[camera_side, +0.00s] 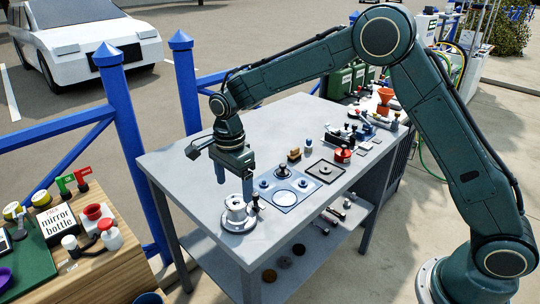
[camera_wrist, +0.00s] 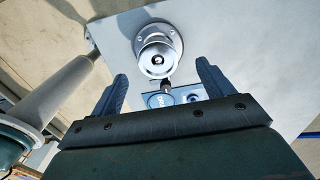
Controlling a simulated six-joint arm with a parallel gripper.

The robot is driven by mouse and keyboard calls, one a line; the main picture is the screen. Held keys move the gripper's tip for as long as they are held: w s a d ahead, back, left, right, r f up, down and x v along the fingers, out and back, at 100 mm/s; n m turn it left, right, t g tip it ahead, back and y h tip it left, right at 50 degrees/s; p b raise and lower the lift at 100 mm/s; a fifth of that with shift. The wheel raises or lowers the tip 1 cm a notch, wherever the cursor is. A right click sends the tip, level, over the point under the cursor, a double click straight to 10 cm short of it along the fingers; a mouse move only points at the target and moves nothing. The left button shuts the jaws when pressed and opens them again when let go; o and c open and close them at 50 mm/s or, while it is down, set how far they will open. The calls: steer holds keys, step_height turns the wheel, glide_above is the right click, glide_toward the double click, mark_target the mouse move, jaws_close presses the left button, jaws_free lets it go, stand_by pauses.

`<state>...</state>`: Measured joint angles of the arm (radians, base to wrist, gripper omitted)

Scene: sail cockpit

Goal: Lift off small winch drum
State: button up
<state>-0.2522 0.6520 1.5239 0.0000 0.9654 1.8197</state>
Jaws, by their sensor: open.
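The small winch drum (camera_side: 236,209) is a silvery metal drum on a round flanged base near the front left corner of the grey table (camera_side: 225,142). In the wrist view the drum (camera_wrist: 158,56) is seen from above, beyond the fingertips and between their directions. My gripper (camera_side: 238,181) is above the table, higher than the drum and close to it, with its fingers pointing down. It also shows in the wrist view (camera_wrist: 160,75), with its two fingers wide apart and nothing between them. The drum stands upright and apart from the fingers.
A small dark-knobbed part (camera_side: 256,201) stands right beside the drum. A blue-grey plate (camera_side: 289,190) with round recesses and a dark square tray (camera_side: 326,171) lie to its right. Several small tools and a red-topped part (camera_side: 342,154) are farther back. The left part of the tabletop is clear.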

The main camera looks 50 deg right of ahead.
mark_target(236, 202)
steer(key=shift+f, duration=0.45)
steer(key=shift+f, duration=0.15)
steer(key=shift+s+f, duration=0.15)
steer(key=shift+f, duration=2.3)
steer(key=c, duration=1.2)
